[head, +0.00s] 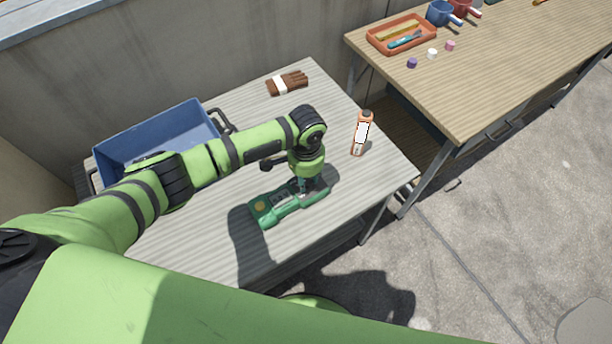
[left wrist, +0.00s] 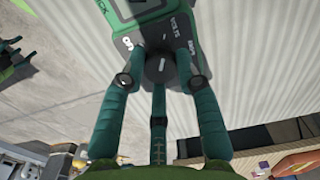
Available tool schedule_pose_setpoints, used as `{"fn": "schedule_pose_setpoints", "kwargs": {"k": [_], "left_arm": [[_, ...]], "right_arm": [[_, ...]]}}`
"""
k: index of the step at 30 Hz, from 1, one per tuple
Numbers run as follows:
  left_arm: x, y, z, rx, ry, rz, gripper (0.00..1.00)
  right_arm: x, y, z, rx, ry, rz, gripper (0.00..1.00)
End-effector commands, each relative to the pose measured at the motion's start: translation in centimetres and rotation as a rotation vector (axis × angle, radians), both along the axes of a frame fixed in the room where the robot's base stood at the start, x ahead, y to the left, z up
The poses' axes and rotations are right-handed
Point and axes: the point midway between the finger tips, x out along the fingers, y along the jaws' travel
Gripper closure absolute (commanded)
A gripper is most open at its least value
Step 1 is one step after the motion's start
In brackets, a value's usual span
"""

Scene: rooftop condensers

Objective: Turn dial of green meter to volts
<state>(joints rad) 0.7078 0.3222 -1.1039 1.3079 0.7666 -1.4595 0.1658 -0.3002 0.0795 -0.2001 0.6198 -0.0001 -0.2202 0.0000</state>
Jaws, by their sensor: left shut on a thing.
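The green meter (head: 272,207) lies flat on the grey table, and it also shows at the top of the left wrist view (left wrist: 142,22). In that view I see white lettering on its face, including what reads as "VOLTS" and "OFF". Its dark round dial (left wrist: 160,68) bears a short light mark; which label it points at I cannot tell. My left gripper (left wrist: 160,80) points down over the meter, its teal fingers closed around the dial. In the head view the left gripper (head: 305,186) hides the dial. My right gripper is not in view.
A blue bin (head: 155,138) stands at the left. A second table (head: 500,75) holds an orange tray (head: 373,43) and small caps.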

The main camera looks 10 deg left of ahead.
Motion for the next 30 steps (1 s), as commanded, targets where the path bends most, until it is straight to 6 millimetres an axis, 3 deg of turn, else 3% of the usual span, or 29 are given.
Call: {"fn": "schedule_pose_setpoints", "kwargs": {"k": [3, 4, 6, 19, 30], "left_arm": [[0.1, -0.1, 0.1, -0.001, -0.003, 0.0, 1.0], [0.1, -0.1, 0.1, -0.001, -0.003, 0.0, 0.63], [0.1, -0.1, 0.1, -0.001, -0.003, 0.0, 0.44], [0.1, -0.1, 0.9, -0.002, -0.002, 0.0, 0.44], [0.2, -0.1, 8.2, -0.003, -0.007, 0.0, 0.44]], "right_arm": [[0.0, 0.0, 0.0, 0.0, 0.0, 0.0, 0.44], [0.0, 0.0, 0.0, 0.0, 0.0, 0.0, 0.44], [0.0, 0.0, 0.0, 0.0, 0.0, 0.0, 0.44], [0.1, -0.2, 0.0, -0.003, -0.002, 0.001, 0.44], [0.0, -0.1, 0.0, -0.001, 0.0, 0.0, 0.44]]}}
